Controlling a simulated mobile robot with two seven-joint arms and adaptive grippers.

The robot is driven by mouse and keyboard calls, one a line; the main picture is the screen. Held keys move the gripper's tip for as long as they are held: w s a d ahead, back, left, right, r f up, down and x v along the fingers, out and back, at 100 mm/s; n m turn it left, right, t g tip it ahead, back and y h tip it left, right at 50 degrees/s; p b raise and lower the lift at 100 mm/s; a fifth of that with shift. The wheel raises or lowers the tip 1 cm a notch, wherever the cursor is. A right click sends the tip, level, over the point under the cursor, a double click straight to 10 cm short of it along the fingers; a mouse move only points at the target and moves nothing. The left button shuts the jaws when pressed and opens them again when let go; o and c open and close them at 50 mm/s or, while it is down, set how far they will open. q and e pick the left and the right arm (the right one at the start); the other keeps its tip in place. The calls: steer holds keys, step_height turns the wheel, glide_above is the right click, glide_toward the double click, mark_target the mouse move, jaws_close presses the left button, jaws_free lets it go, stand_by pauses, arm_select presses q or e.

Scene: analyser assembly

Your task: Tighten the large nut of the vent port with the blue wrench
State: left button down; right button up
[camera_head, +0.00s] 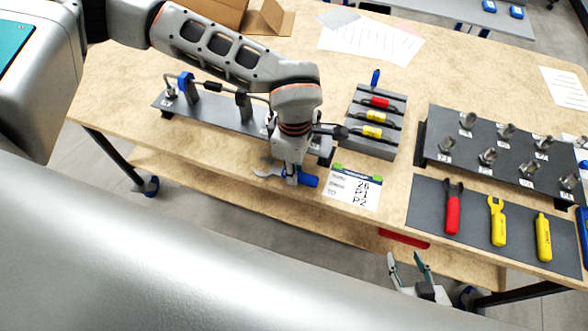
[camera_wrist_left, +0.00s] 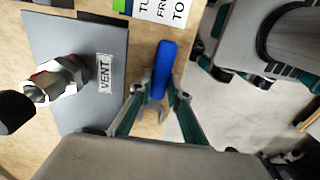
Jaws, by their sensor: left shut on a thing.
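The blue wrench (camera_head: 309,181) is held by my left gripper (camera_head: 291,180) near the front edge of the table. In the left wrist view, its blue handle (camera_wrist_left: 164,62) sits between the fingertips of the shut gripper (camera_wrist_left: 161,90), with the grey metal head below. The vent port, with its large metal nut (camera_wrist_left: 70,70), stands on the grey plate (camera_wrist_left: 82,32) beside the VENT label (camera_wrist_left: 104,73). The wrench is apart from the nut. In the head view my left arm and gripper hide most of the vent port. My right gripper (camera_head: 408,268) is open and empty below the table's front edge.
A note card (camera_head: 352,187) lies right of the wrench. A grey rack (camera_head: 375,122) with red and yellow tools stands behind it. A fittings panel (camera_head: 500,155) and a mat (camera_head: 480,240) with red and yellow wrenches lie to the right. Bare table shows at the front left.

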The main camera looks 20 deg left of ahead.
arm_select(q)
steer(key=r+p, duration=0.1)
steer(key=r, duration=0.1)
steer(key=d+r+p, duration=0.1)
steer(key=r, duration=0.2)
steer(key=shift+d+r, duration=0.2)
steer(key=shift+r, duration=0.1)
steer(key=shift+a, duration=0.1)
